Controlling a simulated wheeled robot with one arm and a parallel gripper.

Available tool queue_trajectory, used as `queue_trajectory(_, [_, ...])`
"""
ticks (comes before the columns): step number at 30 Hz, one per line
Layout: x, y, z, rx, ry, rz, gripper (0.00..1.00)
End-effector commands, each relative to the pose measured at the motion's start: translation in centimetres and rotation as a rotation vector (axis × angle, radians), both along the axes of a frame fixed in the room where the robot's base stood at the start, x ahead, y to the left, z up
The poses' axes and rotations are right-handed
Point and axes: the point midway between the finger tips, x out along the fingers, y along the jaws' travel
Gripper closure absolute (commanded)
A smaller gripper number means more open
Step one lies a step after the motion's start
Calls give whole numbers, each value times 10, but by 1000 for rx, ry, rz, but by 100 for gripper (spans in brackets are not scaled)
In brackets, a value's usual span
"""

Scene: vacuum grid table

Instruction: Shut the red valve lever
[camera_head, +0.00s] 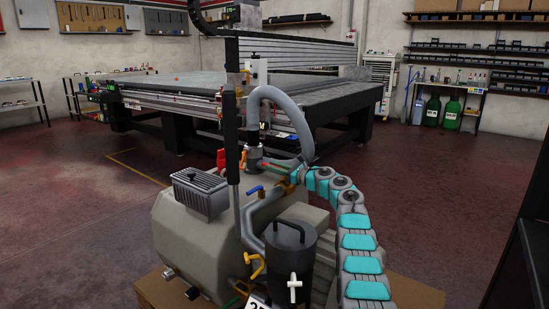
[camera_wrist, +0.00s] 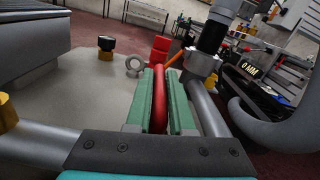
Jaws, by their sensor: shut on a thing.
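The red valve lever (camera_wrist: 159,105) lies lengthwise between the two green fingers of my gripper (camera_wrist: 161,84) in the wrist view. The fingers are shut on it from both sides. An orange-red piece beyond the fingertips slants up toward a grey metal valve body (camera_wrist: 201,63) under a black cylinder. In the head view, my gripper (camera_head: 273,165) reaches in from the right at the pipework on top of the beige pump (camera_head: 185,240). There the lever is small and mostly covered by the fingers, so its exact angle is hard to tell.
A thick grey hose (camera_head: 300,115) arches just above my gripper. A black upright post (camera_head: 231,135), a blue-handled valve (camera_head: 254,190) and a dark canister (camera_head: 290,250) stand close by. The large grid table (camera_head: 325,95) stands behind. Open floor lies to both sides.

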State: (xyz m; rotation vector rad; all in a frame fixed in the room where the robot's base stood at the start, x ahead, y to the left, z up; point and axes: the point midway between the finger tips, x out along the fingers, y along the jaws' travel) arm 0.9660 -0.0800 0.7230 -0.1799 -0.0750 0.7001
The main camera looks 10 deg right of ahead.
Motion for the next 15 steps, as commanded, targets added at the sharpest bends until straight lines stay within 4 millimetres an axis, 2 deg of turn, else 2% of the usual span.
queue_trajectory(1, [0, -7, 9, -1, -5, -8, 100])
queue_trajectory(15, [-3, -7, -3, -11, 2, 19, 100])
